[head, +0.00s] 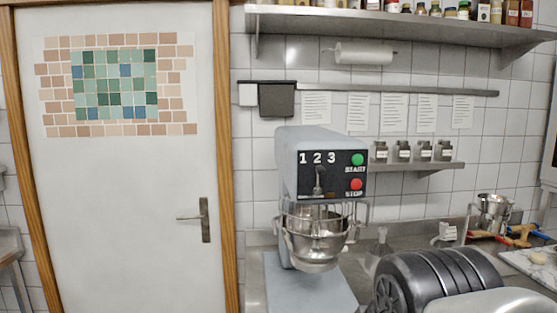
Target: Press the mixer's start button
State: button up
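The mixer (300,165) stands on the counter in the middle of the head view, with a grey head and a metal bowl (315,240) under it inside a wire guard. Its dark front panel carries the numbers 1 2 3, a small lever (318,182), a green start button (358,160) at the upper right and a red stop button (356,184) below it. Both buttons are in plain view with nothing in front of them. My gripper is not in view; dark, ribbed and grey parts that look like my arm fill the lower right corner.
A small shelf with several jars (403,151) is on the wall right of the mixer. A long shelf (400,25) with jars runs above. A metal pot (492,212) stands on the counter at right. A white door (130,200) is at left.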

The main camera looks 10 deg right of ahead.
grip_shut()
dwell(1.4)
